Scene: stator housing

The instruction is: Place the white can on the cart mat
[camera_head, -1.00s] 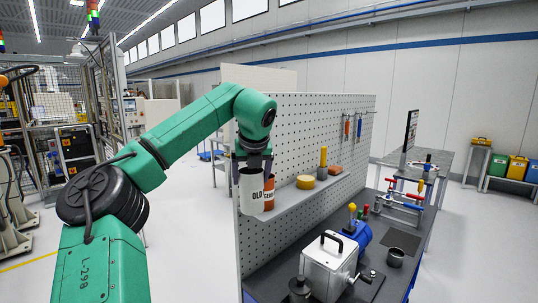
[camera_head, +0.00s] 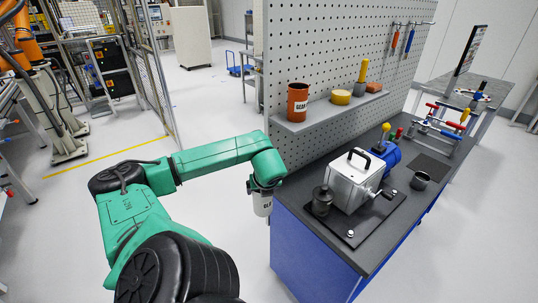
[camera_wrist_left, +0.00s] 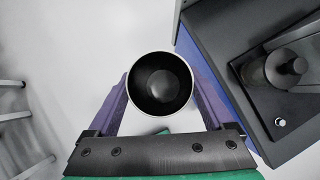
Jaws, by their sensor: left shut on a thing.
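The white can (camera_head: 263,205) with dark lettering hangs upright in my left gripper (camera_head: 263,187), beside the left end of the blue cart (camera_head: 315,245) and over the floor. In the left wrist view, the can's round open top (camera_wrist_left: 160,84) shows a dark inside, with my left gripper's fingers (camera_wrist_left: 160,108) shut on its two sides. A dark flat mat (camera_head: 433,166) lies on the right part of the dark worktop; I cannot tell whether it is the cart mat. My right gripper is not in view.
A silver box machine (camera_head: 352,183) and a dark cylindrical part (camera_head: 321,201) stand on the worktop. A dark cup (camera_head: 420,181) stands near the mat. Above, a pegboard shelf (camera_head: 335,112) holds an orange-brown can (camera_head: 298,102), a yellow roll (camera_head: 341,97) and other items.

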